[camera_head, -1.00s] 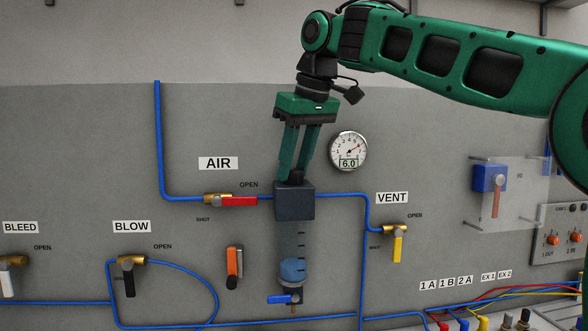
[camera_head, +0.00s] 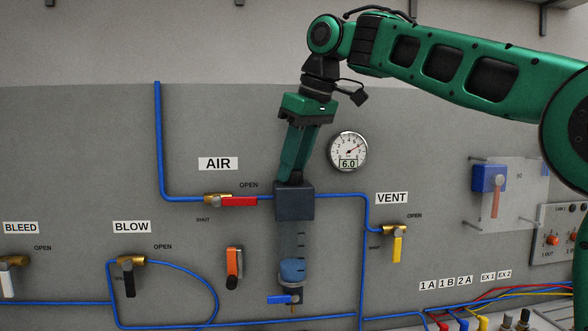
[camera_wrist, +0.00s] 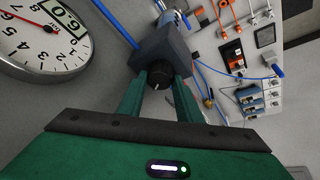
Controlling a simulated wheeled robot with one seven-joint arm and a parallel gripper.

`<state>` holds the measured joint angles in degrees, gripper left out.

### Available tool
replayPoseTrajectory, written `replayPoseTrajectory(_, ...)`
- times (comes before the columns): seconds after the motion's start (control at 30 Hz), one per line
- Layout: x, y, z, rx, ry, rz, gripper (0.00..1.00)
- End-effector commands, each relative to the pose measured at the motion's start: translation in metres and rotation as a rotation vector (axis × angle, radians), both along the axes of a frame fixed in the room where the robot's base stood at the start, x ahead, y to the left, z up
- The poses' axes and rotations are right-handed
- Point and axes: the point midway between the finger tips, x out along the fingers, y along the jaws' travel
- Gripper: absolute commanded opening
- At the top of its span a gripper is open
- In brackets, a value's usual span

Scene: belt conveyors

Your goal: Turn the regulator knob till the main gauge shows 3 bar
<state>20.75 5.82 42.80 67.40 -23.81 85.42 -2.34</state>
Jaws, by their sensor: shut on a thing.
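The regulator is a dark box (camera_head: 294,204) on the wall panel with a clear bowl below it, and blue pipes run into it from both sides. The black regulator knob (camera_wrist: 158,76) sits on the box in the wrist view. My gripper (camera_head: 293,178) comes down from above, its fingers shut on the knob; the wrist view shows a finger on each side of it. The fingers mostly hide the knob in the head view. The main gauge (camera_head: 348,151), a round white dial up and right of the regulator, reads 6.0 on its display. It also shows in the wrist view (camera_wrist: 40,40).
The red-handled AIR valve (camera_head: 238,201) is left of the regulator and the yellow-handled VENT valve (camera_head: 397,245) is right. A blue drain valve (camera_head: 284,299) hangs under the bowl. A clear panel with a blue box (camera_head: 489,178) is further right. The wall above the regulator is free.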

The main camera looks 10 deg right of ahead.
Motion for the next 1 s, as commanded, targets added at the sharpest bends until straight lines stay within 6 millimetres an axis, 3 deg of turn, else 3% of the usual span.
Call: replayPoseTrajectory(1.0,0.0029,-0.0042,-0.0002,0.006,0.001,0.274,0.09)
